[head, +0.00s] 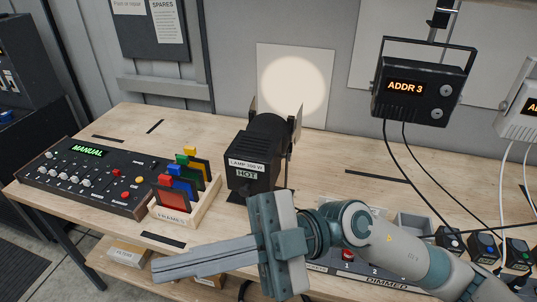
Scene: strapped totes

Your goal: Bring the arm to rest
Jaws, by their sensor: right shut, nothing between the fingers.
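My right arm (385,245) comes in from the lower right, over the front part of the wooden bench. Its right gripper (160,268) points left, with the fingers together and nothing between them. The fingers pass in front of the bench's front edge, below the frame holder (205,207). The gripper body hides part of the bench in front of the black lamp (255,160). My left gripper is not in view.
The lamp, labelled HOT, throws a bright disc (293,85) on a pale panel. A control desk (85,175) reading MANUAL stands left. A box reading ADDR 3 (420,92) hangs at right with cables trailing down. Small connectors (483,246) and a red button (347,254) sit near my arm.

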